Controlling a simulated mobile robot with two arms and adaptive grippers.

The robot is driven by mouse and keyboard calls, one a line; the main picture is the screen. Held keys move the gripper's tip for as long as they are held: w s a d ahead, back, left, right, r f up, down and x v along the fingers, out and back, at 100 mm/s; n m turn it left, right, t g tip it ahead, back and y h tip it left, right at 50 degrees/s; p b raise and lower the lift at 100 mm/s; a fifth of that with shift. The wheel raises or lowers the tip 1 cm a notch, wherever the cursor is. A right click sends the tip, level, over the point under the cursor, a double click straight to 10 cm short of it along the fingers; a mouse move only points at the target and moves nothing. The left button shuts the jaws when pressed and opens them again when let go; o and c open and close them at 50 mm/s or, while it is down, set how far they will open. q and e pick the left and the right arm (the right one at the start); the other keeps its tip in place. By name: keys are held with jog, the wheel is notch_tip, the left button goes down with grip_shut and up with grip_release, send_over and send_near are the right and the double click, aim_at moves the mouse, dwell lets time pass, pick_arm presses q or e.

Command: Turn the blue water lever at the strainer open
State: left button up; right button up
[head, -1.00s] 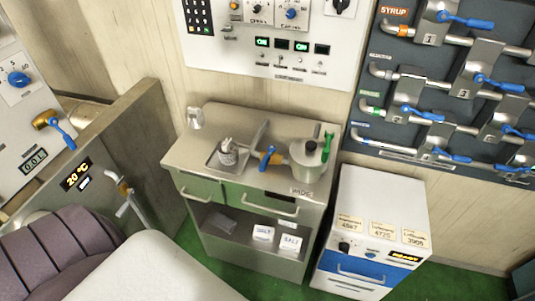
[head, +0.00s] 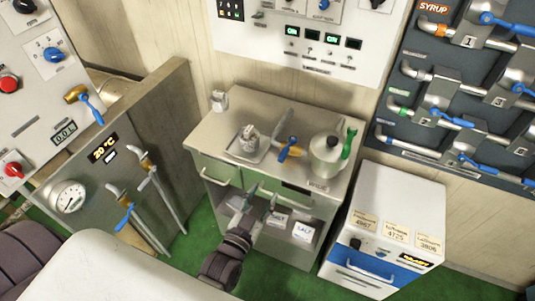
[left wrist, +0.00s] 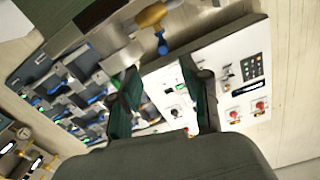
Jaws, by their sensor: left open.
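The blue lever (head: 283,154) sits on a brass valve (head: 294,151) at the left of the steel strainer pot (head: 326,157) on top of the cabinet. A blue lever (left wrist: 162,46) on a brass fitting (left wrist: 151,16) also shows at the top of the left wrist view, beyond the fingers. My left gripper (head: 257,197) is in front of the cabinet's front edge, below the blue lever and apart from it. Its two fingers (left wrist: 165,100) are spread and nothing is between them. My right gripper is not in view.
A shaker (head: 219,100) and a small tray (head: 238,155) with a jar stand on the cabinet top (head: 215,132). A green handle (head: 349,143) rises right of the pot. A white box unit (head: 400,200) stands at the right. Panels with levers flank both sides.

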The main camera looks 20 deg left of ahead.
aim_at(281, 160)
pick_arm(q)
jog(key=w+p, duration=0.1)
jog(key=w, duration=0.7)
jog(key=w+p, duration=0.1)
jog(key=w, duration=0.3)
jog(key=shift+w+d+r+p, duration=0.15)
jog(key=shift+w+r+p, duration=0.05)
jog(key=shift+r+p, duration=0.15)
jog(key=shift+w, duration=0.7)
jog(key=shift+c, duration=0.3)
grip_shut()
